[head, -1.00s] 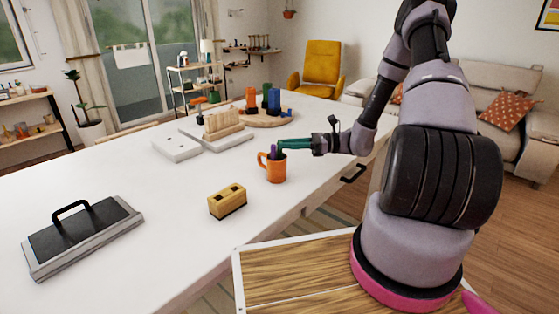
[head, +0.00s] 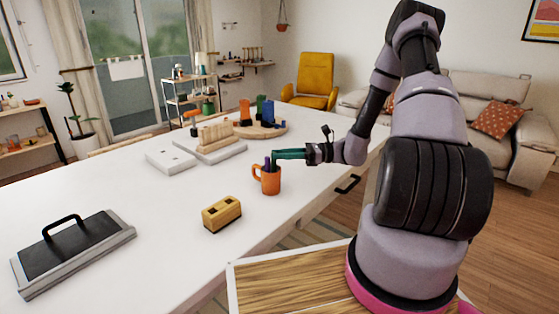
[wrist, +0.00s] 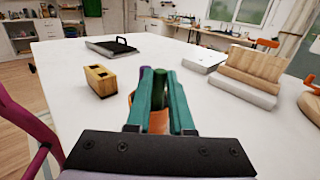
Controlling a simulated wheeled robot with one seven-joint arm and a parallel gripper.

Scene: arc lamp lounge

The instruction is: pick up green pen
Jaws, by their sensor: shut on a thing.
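My gripper (wrist: 160,88), with teal fingers, is shut on the green pen (wrist: 161,84), which stands upright between them in the wrist view. In the head view my gripper (head: 276,155) reaches in from the right, just above the orange mug (head: 268,182). The mug also shows behind the fingers in the wrist view (wrist: 158,122). A purple pen (wrist: 146,73) stands beside the green pen. The fingers hide the green pen's lower part, so I cannot tell how much of it is inside the mug.
On the white table, a yellow-brown block with holes (head: 221,214) lies in front of the mug. A black-topped case with a handle (head: 72,252) lies at left. A wooden rack (head: 217,136) and a round board with coloured holders (head: 262,132) stand farther back.

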